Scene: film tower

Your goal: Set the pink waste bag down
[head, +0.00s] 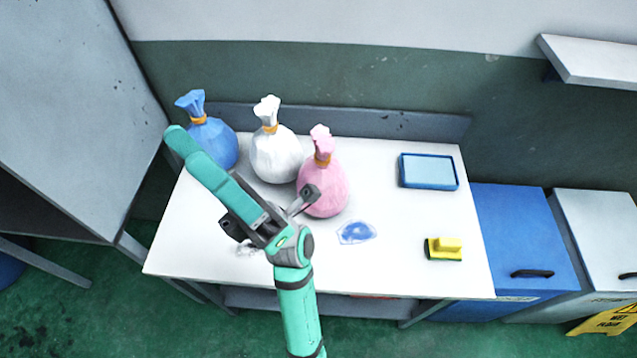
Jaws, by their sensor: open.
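The pink waste bag (325,187) stands upright on the white table (400,268), its neck tied with an orange band. It is the rightmost of three bags in a row at the back left. My gripper (270,212) is open, in front and to the left of the pink bag. One dark finger overlaps the bag's lower left side in the picture; I cannot tell whether it touches. The gripper holds nothing that I can see.
A white bag (274,155) and a blue bag (217,143) stand left of the pink one. A blue tray (429,186), a yellow sponge (444,249) and a clear-and-blue flat item (356,232) lie on the table. The table's right middle is mostly clear.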

